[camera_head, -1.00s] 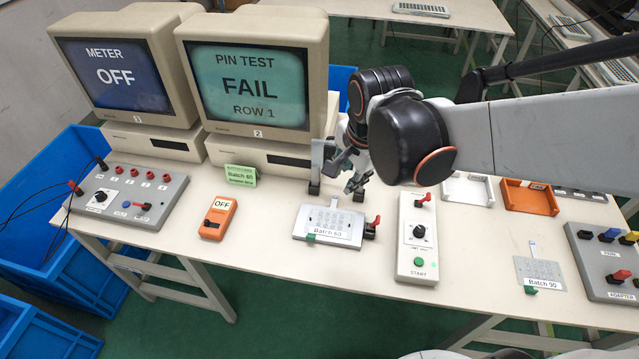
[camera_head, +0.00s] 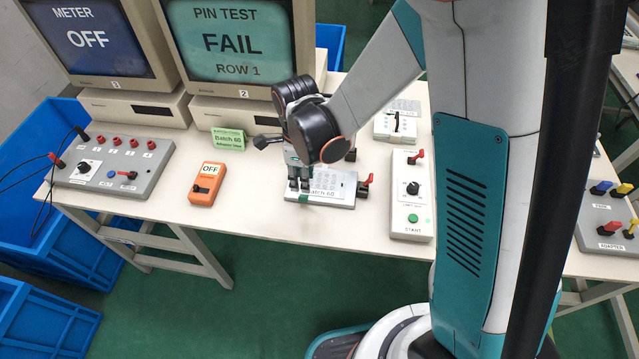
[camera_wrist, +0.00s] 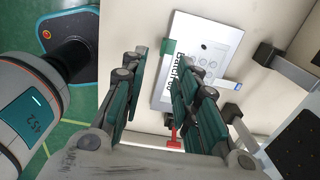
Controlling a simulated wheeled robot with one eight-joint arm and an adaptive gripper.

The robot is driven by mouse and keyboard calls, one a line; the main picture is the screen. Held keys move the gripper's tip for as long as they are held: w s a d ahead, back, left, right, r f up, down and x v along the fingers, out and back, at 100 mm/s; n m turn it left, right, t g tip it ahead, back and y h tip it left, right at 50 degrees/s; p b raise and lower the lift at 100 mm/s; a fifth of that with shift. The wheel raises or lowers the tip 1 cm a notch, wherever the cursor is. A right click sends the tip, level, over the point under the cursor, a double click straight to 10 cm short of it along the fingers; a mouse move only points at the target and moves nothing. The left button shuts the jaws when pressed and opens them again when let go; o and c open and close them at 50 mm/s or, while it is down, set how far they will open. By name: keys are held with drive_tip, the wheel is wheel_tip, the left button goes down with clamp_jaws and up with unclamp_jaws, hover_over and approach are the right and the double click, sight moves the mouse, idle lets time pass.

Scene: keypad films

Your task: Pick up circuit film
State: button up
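The circuit film (camera_head: 330,182), labelled Batch 60, lies on a flat grey fixture (camera_head: 336,203) with a red lever (camera_head: 363,189) at its right. A green tab (camera_head: 303,198) shows at its front left corner. My gripper (camera_head: 298,184) points down over the film's left end, close to the tab, and hides part of the film. In the wrist view, my gripper (camera_wrist: 155,62) has its two fingers apart, with the green tab (camera_wrist: 168,47) near the fingertips. The film (camera_wrist: 208,48) is partly covered by the right finger. I cannot tell whether the fingers touch the film.
A start box (camera_head: 411,222) with its own red lever stands right of the fixture. An orange meter (camera_head: 207,184) lies to the left. The pin test monitor (camera_head: 240,45) reads FAIL, ROW 1. A Batch 60 card (camera_head: 228,139) stands behind. My body hides the table's right part.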

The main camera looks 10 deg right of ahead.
sight(307, 198)
drive_tip(key=f+b, duration=0.1)
drive_tip(key=f, duration=0.2)
drive_tip(key=f+b, duration=0.1)
drive_tip(key=f, duration=0.2)
drive_tip(key=d+f+b, duration=0.1)
drive_tip(key=f, duration=0.2)
drive_tip(key=shift+w+b, duration=0.1)
drive_tip(key=shift+b, duration=0.25)
drive_tip(key=shift+r, duration=0.1)
clamp_jaws()
